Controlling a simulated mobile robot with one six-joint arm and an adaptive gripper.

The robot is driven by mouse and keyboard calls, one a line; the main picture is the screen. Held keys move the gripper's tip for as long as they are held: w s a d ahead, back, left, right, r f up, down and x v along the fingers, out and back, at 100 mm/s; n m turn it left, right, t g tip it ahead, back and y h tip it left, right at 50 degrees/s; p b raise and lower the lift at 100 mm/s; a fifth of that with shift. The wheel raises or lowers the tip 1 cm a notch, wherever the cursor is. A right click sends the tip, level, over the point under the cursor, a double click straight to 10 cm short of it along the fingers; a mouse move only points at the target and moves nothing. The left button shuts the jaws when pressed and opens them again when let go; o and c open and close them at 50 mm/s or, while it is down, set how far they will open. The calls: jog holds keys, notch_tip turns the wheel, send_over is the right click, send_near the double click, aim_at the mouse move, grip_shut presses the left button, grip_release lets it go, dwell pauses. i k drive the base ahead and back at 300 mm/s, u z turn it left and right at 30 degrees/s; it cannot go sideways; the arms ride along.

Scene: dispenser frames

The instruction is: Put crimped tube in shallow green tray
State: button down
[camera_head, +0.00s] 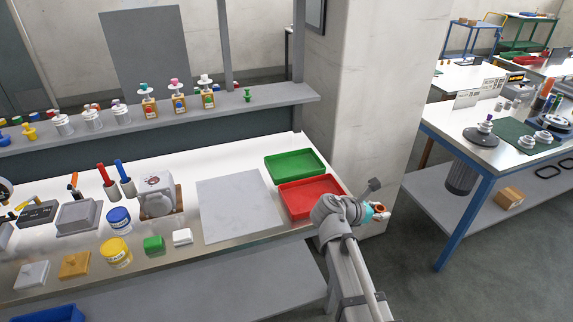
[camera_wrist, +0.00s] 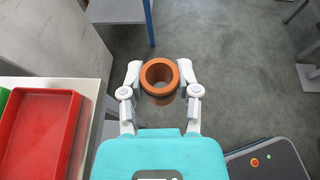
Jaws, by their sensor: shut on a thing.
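My gripper (camera_wrist: 160,77) is shut on an orange-brown hollow tube (camera_wrist: 159,91), one finger on each side of its thick round rim. The tube's open end faces the wrist camera, and I cannot make out a crimp. In the head view my gripper (camera_head: 377,212) holds the tube (camera_head: 380,208) past the bench's right end, beside the pillar, with floor beneath. The shallow green tray (camera_head: 296,166) lies on the bench behind the red tray, to the left of my gripper, and looks empty. Only a sliver of the green tray (camera_wrist: 3,98) shows in the wrist view.
The empty red tray (camera_head: 310,198) lies between the green tray and my arm. A grey mat (camera_head: 240,208) lies left of the trays. A shelf (camera_head: 150,122) with bottles runs behind the bench. A pillar (camera_head: 375,90) stands close behind my gripper.

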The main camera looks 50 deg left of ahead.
aim_at(295, 167)
jog(key=u, duration=0.3)
jog(key=i, duration=0.5)
jog(key=u, duration=0.65)
jog(key=i, duration=0.8)
jog(key=u, duration=0.35)
